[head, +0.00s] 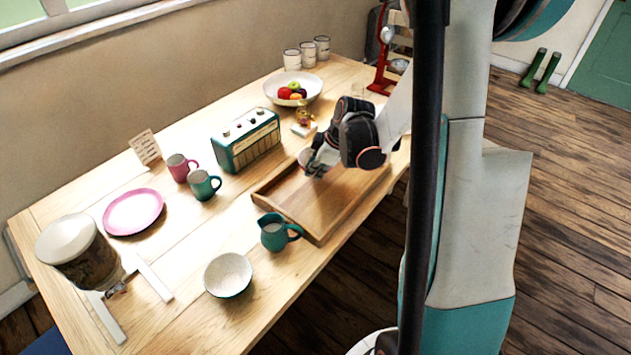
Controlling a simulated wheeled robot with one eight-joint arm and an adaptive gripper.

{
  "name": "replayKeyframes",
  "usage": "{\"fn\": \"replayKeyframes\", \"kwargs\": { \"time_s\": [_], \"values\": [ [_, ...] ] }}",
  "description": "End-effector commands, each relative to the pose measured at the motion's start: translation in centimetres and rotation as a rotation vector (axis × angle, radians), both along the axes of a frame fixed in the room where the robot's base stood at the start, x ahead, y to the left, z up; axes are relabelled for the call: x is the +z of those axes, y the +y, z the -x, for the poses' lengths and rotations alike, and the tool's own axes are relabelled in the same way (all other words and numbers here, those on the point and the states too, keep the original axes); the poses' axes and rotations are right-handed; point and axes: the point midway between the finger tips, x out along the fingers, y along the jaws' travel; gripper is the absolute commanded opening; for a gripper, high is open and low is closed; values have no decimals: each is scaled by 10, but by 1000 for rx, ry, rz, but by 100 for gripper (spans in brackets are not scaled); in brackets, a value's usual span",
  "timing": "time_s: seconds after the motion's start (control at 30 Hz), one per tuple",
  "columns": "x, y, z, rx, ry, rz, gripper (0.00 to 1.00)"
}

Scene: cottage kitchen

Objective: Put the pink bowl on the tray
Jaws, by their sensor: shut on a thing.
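The wooden tray (272,199) lies on the table, its far end behind my gripper and arm. My gripper (316,163) is over the far part of the tray, pointing down and left. It is shut on the pink bowl (303,157), of which only a small pinkish edge shows at the left of the fingers. The rest of the bowl is hidden by the gripper. I cannot tell whether the bowl touches the tray floor or hangs just above it.
A teal jug (274,235) stands close by the tray's near left corner, with a white-inside bowl (228,274) nearer. A radio (247,141), teal mug (203,185), pink mug (179,168) and pink plate (133,212) stand left. A fruit bowl (293,88) is behind. The tray's near half is empty.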

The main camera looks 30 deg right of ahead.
Motion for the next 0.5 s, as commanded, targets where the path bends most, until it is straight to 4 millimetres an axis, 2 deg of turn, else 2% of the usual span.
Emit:
{"fn": "replayKeyframes", "kwargs": {
  "time_s": [0.27,0.5],
  "values": [
    [-38,0,0,0,0,0,0],
    [-40,0,0,0,0,0,0]
  ]
}}
